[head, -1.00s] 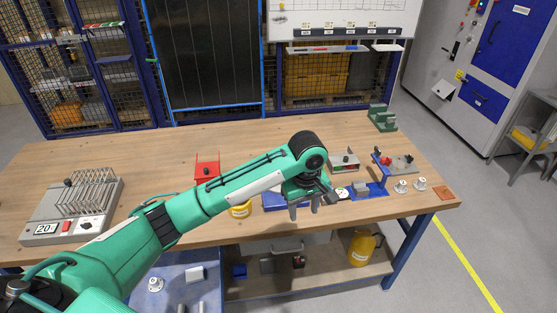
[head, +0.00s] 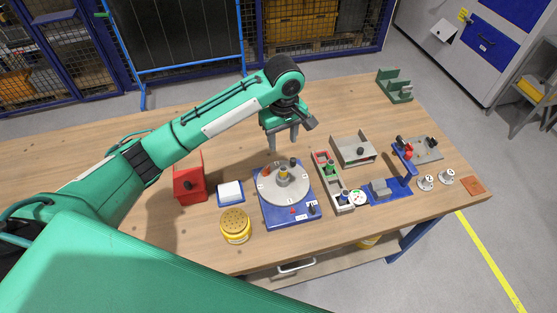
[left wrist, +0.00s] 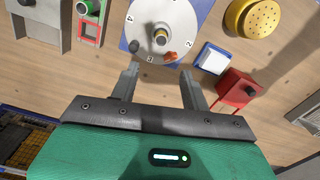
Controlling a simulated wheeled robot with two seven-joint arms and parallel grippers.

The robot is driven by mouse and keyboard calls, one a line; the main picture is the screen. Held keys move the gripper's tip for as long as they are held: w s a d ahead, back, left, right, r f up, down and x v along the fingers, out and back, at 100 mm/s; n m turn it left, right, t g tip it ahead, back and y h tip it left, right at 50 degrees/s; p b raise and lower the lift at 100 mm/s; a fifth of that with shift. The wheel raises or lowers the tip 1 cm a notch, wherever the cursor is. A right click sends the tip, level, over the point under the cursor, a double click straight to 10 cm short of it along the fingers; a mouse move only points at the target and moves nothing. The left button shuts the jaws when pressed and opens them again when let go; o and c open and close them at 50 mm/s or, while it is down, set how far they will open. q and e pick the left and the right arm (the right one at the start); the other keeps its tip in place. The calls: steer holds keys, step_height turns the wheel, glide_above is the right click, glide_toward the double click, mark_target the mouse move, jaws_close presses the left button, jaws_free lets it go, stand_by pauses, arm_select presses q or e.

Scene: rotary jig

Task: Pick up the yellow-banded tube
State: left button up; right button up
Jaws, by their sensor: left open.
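A short grey tube with a yellow band (head: 283,173) stands near the middle of the round grey disk (head: 272,193) of the blue-based rotary jig (head: 296,218). In the left wrist view the banded tube (left wrist: 160,37) is at the top centre, just beyond my fingertips. A red piece (left wrist: 169,56) and a dark piece (left wrist: 133,46) are on the disk near it. My left gripper (head: 284,138) is open and empty above the table, behind the jig in the head view. In the left wrist view its fingers (left wrist: 160,70) are spread apart. My right gripper is not in view.
A red box (head: 189,186), a white-topped blue block (head: 230,192) and a yellow perforated pot (head: 235,226) stand left of the jig. A narrow tray with a green-topped piece (head: 330,168) and a grey box (head: 353,150) are to its right.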

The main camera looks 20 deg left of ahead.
arm_select(q)
steer(key=p, duration=0.1)
glide_above(283, 168)
step_height(283, 168, down, 4)
steer(key=shift+a+f, duration=0.1)
steer(key=shift+a, duration=0.05)
step_height(283, 168, down, 4)
steer(key=shift+w+r+p, duration=0.1)
steer(key=shift+r+p, duration=0.15)
steer(key=shift+p, duration=0.2)
steer(key=shift+f, duration=0.25)
steer(key=shift+f+p, duration=0.2)
steer(key=shift+p, duration=0.15)
steer(key=f+p, duration=0.1)
steer(key=f, duration=0.1)
steer(key=f+p, duration=0.1)
steer(key=f, duration=0.1)
steer(key=shift+s+d+f, duration=0.1)
steer(key=shift+s+d, duration=0.1)
steer(key=shift+f, duration=0.25)
steer(key=c, duration=1)
jaws_close()
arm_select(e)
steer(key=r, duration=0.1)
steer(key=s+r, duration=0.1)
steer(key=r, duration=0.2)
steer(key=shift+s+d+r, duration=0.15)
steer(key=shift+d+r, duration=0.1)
